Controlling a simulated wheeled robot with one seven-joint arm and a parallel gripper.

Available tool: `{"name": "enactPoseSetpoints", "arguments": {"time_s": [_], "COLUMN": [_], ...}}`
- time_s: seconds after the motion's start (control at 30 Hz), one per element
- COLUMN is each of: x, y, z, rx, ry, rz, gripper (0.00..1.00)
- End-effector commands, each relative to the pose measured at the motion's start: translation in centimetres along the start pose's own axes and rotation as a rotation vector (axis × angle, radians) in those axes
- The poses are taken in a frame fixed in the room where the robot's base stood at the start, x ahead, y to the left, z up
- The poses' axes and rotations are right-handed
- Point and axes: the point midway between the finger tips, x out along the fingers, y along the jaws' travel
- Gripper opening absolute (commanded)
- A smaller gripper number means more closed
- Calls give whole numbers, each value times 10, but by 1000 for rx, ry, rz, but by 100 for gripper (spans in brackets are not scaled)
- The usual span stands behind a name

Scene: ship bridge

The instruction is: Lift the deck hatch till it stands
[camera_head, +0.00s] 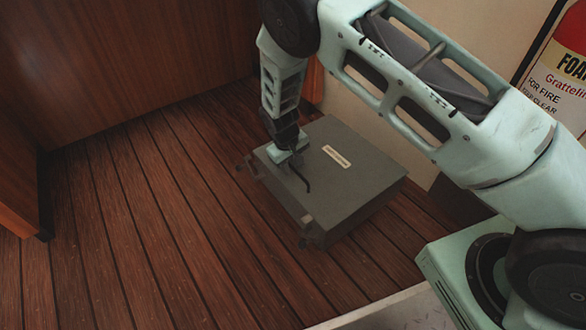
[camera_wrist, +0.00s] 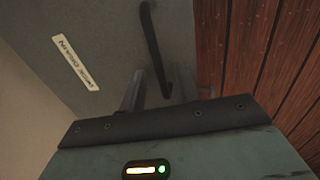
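The deck hatch (camera_head: 357,178) is a flat grey lid on a raised box on the plank floor, and it lies closed. A black bar handle (camera_head: 299,177) is on its top; the handle also shows in the wrist view (camera_wrist: 153,45). My gripper (camera_head: 287,158) points down over the lid at the handle's far end. In the wrist view, my gripper's two fingers (camera_wrist: 158,90) are spread apart, with the handle's near end showing between them. I cannot tell whether they touch it. A pale label (camera_head: 336,156) is on the lid.
Small dark brackets (camera_head: 312,226) sit on the hatch's left side. A wood panel wall (camera_head: 130,60) stands behind and a cream wall to the right. A red fire extinguisher (camera_head: 570,35) is at the upper right. The floor (camera_head: 150,220) left of the hatch is clear.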

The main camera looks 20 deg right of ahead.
Motion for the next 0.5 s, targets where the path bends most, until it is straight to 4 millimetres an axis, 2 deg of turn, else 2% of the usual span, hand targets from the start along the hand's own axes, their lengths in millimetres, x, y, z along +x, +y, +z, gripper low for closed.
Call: {"name": "enactPoseSetpoints", "arguments": {"time_s": [0.27, 0.3, 0.4, 0.5], "x": [2, 2, 2, 2], "y": [0, 0, 0, 0], "z": [0, 0, 0, 0], "rx": [0, 0, 0, 0], "ry": [1, 1, 1, 1], "rz": [0, 0, 0, 0], "gripper": [32, 30, 2, 0]}}
